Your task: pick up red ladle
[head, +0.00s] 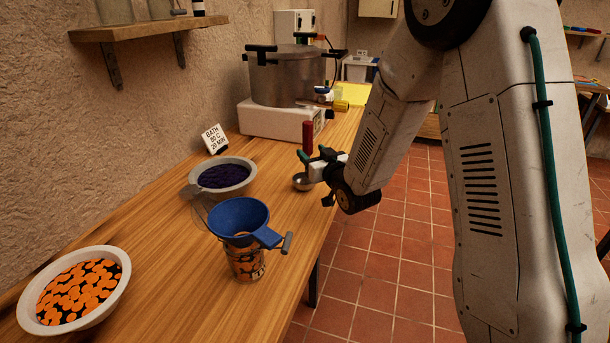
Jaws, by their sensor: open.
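The red ladle has an upright red handle (307,136) and a small metal bowl (301,182) low at the wooden table's right edge. My gripper (314,156) is open at the ladle, with its dark green fingertips close to the lower part of the handle. The gripper hides the stretch between handle and bowl. I cannot tell whether the fingers touch the ladle.
A blue funnel (239,217) sits on a jar of orange slices (246,264) at the front. Bowls of dark purple (221,175) and orange pieces (77,289) stand to the left. Behind are a sign (213,138) and a large pot (287,80) on a white heater (276,118).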

